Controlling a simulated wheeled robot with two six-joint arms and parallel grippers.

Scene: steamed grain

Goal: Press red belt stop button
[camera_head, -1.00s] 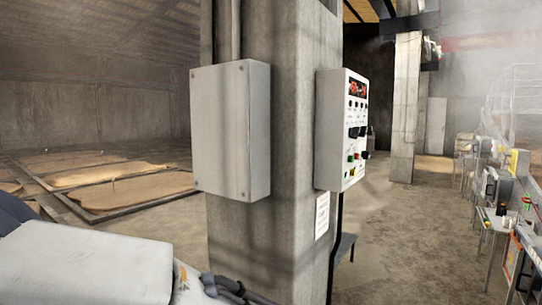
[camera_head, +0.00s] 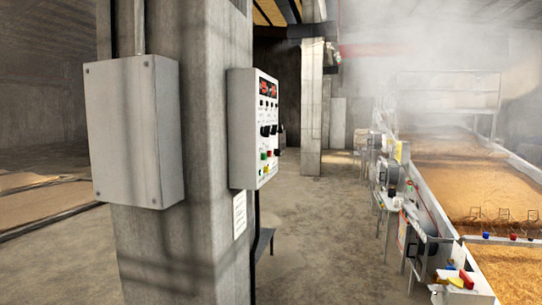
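A white control panel (camera_head: 254,130) hangs on the right side of a concrete pillar (camera_head: 185,250). It has a red lit display (camera_head: 268,88), dark knobs and small coloured buttons, among them a green one (camera_head: 264,156). The panel is seen at a steep angle, and its small labels cannot be read. Red and yellow parts (camera_head: 466,279) show on the equipment at the lower right. I cannot tell which red part is the belt stop button. Neither of my grippers is in view.
A closed grey box (camera_head: 135,130) is fixed to the pillar's front. A long bed of grain (camera_head: 460,180) runs along the right under steam, with machines (camera_head: 425,245) along its near side. The concrete floor (camera_head: 330,230) between pillar and bed is open.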

